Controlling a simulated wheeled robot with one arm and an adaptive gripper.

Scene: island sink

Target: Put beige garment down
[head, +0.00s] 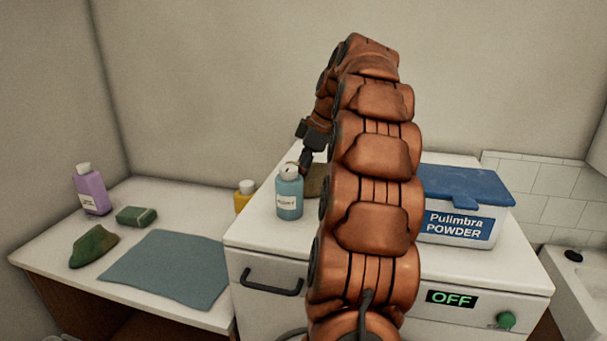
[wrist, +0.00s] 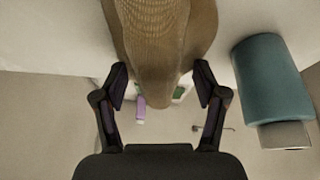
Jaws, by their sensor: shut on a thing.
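The beige garment (wrist: 155,40) fills the upper middle of the wrist view, and its narrow end lies between my two fingers. My gripper (wrist: 160,82) is shut on it. In the head view the garment (head: 315,183) shows as a small brownish patch on or just above the white machine top; I cannot tell which. There my gripper (head: 305,162) is at the machine's back, just behind the teal bottle. My arm hides most of the garment in that view.
The teal bottle (head: 289,196) stands close to my gripper and also shows in the wrist view (wrist: 272,80). A Pulimbra powder box (head: 462,205) stands right on the machine (head: 262,240). The left table (head: 60,250) holds a blue-grey cloth (head: 168,268), a purple bottle (head: 91,191) and a green sponge (head: 137,216).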

